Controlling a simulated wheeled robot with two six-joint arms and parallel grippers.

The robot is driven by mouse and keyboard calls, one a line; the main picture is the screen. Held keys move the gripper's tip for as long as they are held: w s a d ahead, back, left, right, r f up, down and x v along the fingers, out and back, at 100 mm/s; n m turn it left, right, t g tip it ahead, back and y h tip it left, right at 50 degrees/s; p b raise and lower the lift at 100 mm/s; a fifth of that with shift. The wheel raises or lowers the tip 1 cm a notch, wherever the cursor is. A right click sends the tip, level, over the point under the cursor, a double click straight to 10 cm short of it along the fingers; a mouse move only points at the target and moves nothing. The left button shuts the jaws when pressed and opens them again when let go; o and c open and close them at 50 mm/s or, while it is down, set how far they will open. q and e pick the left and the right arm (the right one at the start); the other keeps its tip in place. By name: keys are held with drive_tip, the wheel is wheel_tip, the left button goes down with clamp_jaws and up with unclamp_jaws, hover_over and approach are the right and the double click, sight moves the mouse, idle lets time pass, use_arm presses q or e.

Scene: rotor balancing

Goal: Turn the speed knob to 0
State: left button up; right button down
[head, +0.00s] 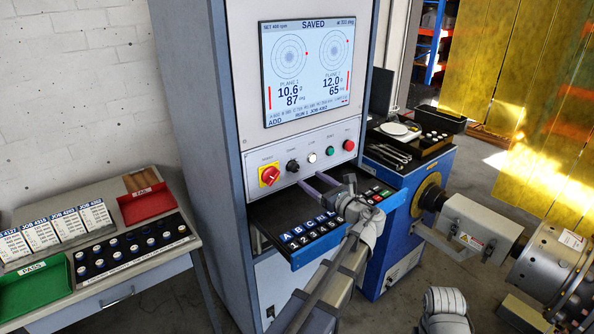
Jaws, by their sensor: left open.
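The speed knob (292,166) is a small black knob on the grey cabinet's control strip, between the red-and-yellow switch and a white lamp. Its pointer is too small to read. My left gripper (312,182) is open and empty. Its two fingers point toward the control strip, just below and right of the knob, over the keyboard shelf. I see no contact with the knob. The screen (318,70) above reads "SAVED", with 10.6 and 12.0 under two dials. My right gripper does not show.
On the strip are a red-and-yellow switch (269,175), a green button (330,150) and a red button (348,145). The keyboard shelf (268,222) juts out below. A side table (150,262) with trays stands left. A rotor (550,265) is at right.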

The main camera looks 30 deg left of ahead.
sight(296, 169)
use_arm(q)
drive_tip(key=x, duration=0.7)
drive_tip(key=shift+w+a, duration=0.1)
drive_tip(key=shift+a, duration=0.05)
drive_tip(key=shift+c, duration=0.4)
clamp_jaws()
